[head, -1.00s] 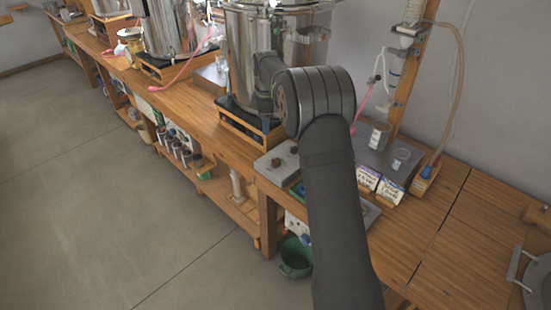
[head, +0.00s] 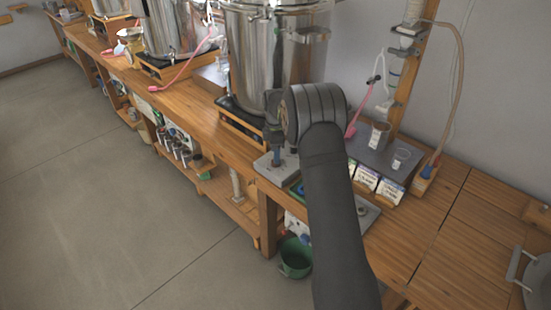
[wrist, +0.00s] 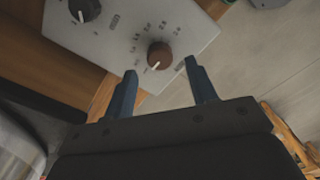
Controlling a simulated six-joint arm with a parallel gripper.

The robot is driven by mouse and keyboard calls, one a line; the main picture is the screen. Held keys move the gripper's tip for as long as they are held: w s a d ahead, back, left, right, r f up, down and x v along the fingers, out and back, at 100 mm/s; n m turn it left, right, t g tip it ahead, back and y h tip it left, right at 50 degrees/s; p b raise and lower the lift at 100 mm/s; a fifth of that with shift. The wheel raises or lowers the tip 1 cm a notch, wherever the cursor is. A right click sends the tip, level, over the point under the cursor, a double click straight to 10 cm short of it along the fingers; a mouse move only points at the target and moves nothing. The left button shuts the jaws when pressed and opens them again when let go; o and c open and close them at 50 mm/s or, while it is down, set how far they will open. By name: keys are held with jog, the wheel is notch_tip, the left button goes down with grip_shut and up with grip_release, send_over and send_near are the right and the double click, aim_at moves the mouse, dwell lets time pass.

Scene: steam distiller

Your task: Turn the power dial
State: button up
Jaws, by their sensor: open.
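The power control panel (wrist: 122,38) is a light grey plate in the wrist view, with a brown dial (wrist: 159,55) and a black dial (wrist: 84,9). Numbers are printed around the brown dial, and its white pointer line faces the lower left of the picture. Which one is the power dial I cannot read. My gripper (wrist: 160,80) is open, its two blue fingers apart, with the brown dial beyond and between the fingertips. The fingers do not appear to touch it. In the head view my gripper (head: 276,160) points down over the grey panel (head: 267,172), and it hides the brown dial.
A large steel pot (head: 268,55) stands on a wooden frame just behind the panel. To the right are a dark tray (head: 376,147), small cups and labelled cards (head: 366,178). A green bucket (head: 296,258) sits below the bench. The floor at left is clear.

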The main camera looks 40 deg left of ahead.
jog(key=shift+f, duration=1.7)
jog(key=c, duration=1)
